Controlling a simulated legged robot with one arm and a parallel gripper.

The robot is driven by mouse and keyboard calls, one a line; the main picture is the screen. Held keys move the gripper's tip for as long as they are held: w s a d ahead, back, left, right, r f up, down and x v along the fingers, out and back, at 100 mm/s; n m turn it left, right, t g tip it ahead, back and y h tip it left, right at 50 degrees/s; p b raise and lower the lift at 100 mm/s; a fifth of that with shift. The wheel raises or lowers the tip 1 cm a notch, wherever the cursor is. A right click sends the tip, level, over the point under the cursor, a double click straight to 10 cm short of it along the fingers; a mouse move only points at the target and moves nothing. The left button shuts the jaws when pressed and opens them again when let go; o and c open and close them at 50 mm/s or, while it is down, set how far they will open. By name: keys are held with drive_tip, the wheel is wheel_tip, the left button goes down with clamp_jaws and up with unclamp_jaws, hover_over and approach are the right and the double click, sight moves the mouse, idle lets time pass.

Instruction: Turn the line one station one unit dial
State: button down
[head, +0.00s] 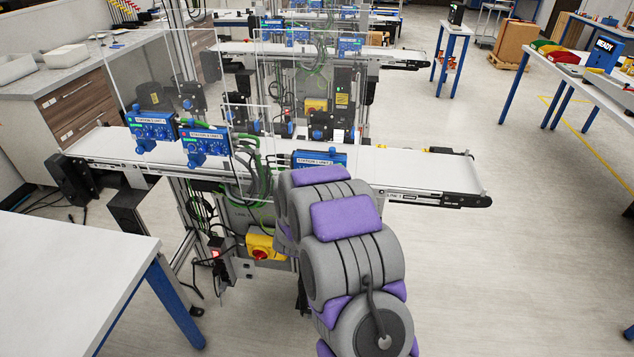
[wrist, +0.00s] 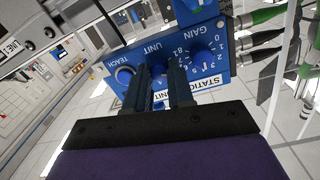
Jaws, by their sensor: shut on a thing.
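The blue station one control box (head: 318,157) is at the front edge of the near conveyor in the head view, partly covered by my arm. In the wrist view the tilted blue panel (wrist: 222,72) shows a numbered gain dial (wrist: 201,60), a teach knob (wrist: 124,75) and a unit label. The unit dial (wrist: 157,70) is mostly hidden between my dark fingers. My gripper (wrist: 164,74) is shut on it, one finger on each side. My gripper is hidden behind my arm in the head view.
Two other blue station boxes (head: 151,131) (head: 206,146) stand at the left on the near conveyor (head: 410,170). Black plugs and green cables (wrist: 264,38) are beside the panel. A clear guard (head: 140,80) stands behind. A white table (head: 75,275) is at the lower left.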

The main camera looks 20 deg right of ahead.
drive_tip(key=c, duration=1)
unclamp_jaws()
drive_tip(key=p+v, duration=1.2)
drive_tip(key=v, duration=0.5)
drive_tip(key=shift+s+a, duration=0.15)
drive_tip(key=shift+f, duration=0.1)
